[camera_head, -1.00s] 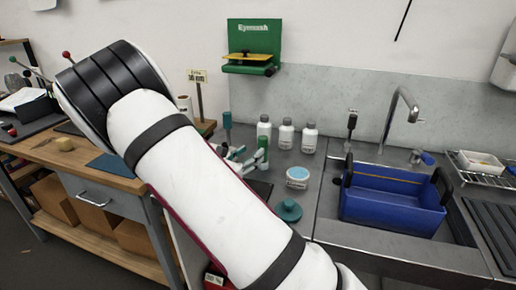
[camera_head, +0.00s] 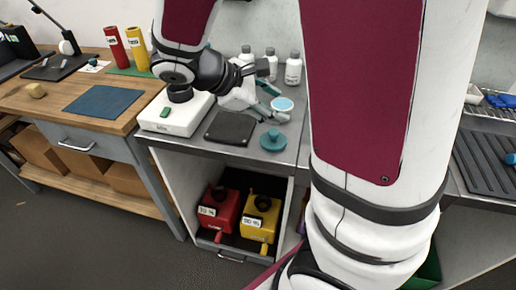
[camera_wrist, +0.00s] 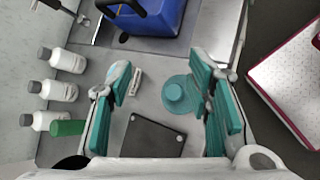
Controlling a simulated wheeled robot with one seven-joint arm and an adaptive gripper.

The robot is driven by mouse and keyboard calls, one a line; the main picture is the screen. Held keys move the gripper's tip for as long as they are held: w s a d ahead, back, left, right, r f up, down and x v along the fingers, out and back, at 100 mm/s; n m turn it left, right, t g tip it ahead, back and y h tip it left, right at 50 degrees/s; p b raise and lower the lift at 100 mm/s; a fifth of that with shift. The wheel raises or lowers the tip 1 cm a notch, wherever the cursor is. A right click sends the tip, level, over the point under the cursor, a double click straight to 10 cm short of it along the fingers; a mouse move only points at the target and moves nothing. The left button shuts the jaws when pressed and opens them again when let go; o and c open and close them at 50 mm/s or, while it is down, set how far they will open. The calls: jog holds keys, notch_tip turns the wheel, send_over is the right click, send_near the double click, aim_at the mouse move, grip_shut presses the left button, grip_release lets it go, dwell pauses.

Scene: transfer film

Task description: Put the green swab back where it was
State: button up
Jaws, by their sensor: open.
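I cannot make out a clear green swab. A green cylinder (camera_wrist: 68,128) stands beside the white bottles in the wrist view; in the head view my arm hides its place. My gripper (camera_wrist: 159,66) is open with teal fingers and nothing between them, above the steel counter; it also shows in the head view (camera_head: 274,99). Below the fingers are a round teal lid (camera_wrist: 177,94), a dark square plate (camera_wrist: 152,142) and a small pale piece (camera_wrist: 136,82).
Several white bottles (camera_wrist: 68,60) line the wall side. A blue tub (camera_wrist: 150,16) sits in the sink. A white device (camera_head: 175,122) with a small green spot is at the counter's left end. Red (camera_head: 219,212) and yellow (camera_head: 259,221) containers stand underneath.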

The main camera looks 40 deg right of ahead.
jog(key=s+a+r+m+t+y, duration=0.2)
jog(key=s+a+m+y, duration=0.2)
jog(key=s+a, duration=0.3)
jog(key=s+a+r+m+t+y, duration=0.2)
jog(key=s+a+r+m+y, duration=0.1)
jog(key=s+a+m+y, duration=0.2)
jog(key=s+a+y, duration=0.1)
jog(key=s+a, duration=0.1)
jog(key=a, duration=0.1)
jog(key=shift+s+r+t, duration=0.15)
jog(key=shift+r+t, duration=0.05)
jog(key=shift+t, duration=0.2)
